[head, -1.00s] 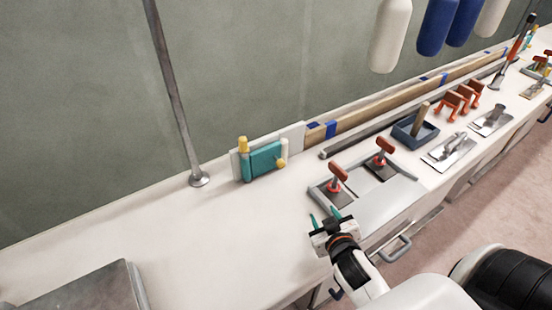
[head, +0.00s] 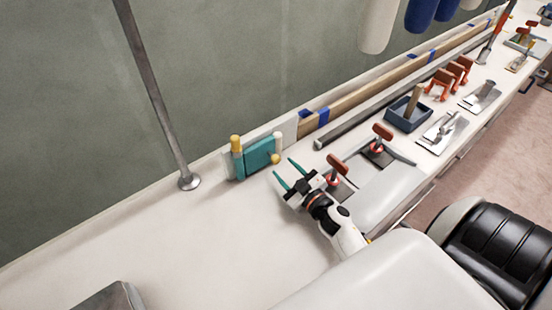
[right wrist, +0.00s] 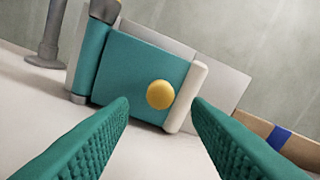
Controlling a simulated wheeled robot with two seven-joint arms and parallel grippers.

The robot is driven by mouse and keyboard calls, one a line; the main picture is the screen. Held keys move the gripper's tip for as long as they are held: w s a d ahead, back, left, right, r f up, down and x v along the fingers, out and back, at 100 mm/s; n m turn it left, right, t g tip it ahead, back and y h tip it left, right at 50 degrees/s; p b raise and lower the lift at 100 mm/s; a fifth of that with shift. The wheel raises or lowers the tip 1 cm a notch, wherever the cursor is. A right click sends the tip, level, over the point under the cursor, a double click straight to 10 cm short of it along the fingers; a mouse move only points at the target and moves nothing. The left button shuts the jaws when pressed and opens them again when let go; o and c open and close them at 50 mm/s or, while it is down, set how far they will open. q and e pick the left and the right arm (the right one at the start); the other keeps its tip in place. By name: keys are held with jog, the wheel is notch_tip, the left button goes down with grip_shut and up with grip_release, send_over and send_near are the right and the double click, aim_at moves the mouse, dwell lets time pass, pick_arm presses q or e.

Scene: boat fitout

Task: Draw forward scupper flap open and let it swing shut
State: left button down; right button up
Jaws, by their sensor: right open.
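The teal scupper flap (head: 259,157) stands upright at the back of the white deck, against a pale backing plate. It looks closed. A yellow knob (right wrist: 160,94) sits on its face near the free edge, and the knob also shows in the head view (head: 275,159). A yellow-topped hinge post (head: 237,144) is at the flap's left, and a white upright strip (right wrist: 185,97) is at its right. My right gripper (head: 283,174) is open and empty, just in front of the flap, its teal fingers pointing at it. The knob is ahead between the fingers, apart from them. My left gripper is out of view.
A grey metal post (head: 160,105) rises left of the flap. Red-handled tools (head: 337,168) stand on a tray right of my gripper. A blue box (head: 406,117) and trowels (head: 440,133) lie farther right. The deck at front left is mostly clear.

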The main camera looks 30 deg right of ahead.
aim_at(278, 162)
jog(key=w, duration=0.5)
jog(key=shift+w, duration=0.15)
jog(key=shift+a, duration=0.1)
grip_shut()
